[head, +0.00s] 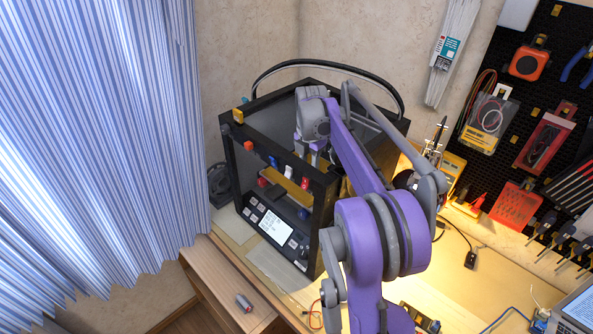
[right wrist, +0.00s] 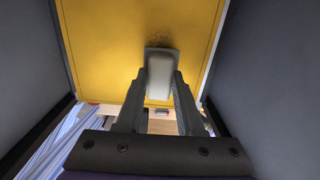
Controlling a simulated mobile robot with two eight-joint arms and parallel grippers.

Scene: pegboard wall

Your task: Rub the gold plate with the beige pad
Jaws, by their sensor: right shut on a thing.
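The gold plate (right wrist: 105,50) fills the upper middle of the right wrist view, with a dark smudge (right wrist: 162,43) near its middle. In the head view a strip of the plate (head: 284,186) shows inside the black-framed printer. My right gripper (right wrist: 160,88) is shut on the beige pad (right wrist: 160,72), which looks pale grey-beige here. The pad lies over the plate just below the smudge; I cannot tell whether it touches. In the head view my right gripper (head: 314,156) reaches down into the printer from above, and the pad is hidden there. My left gripper is not in view.
The printer's black frame (head: 327,215) and its side walls close in around my right gripper. A striped curtain (head: 95,120) hangs at the left. A pegboard with tools (head: 545,130) is at the right.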

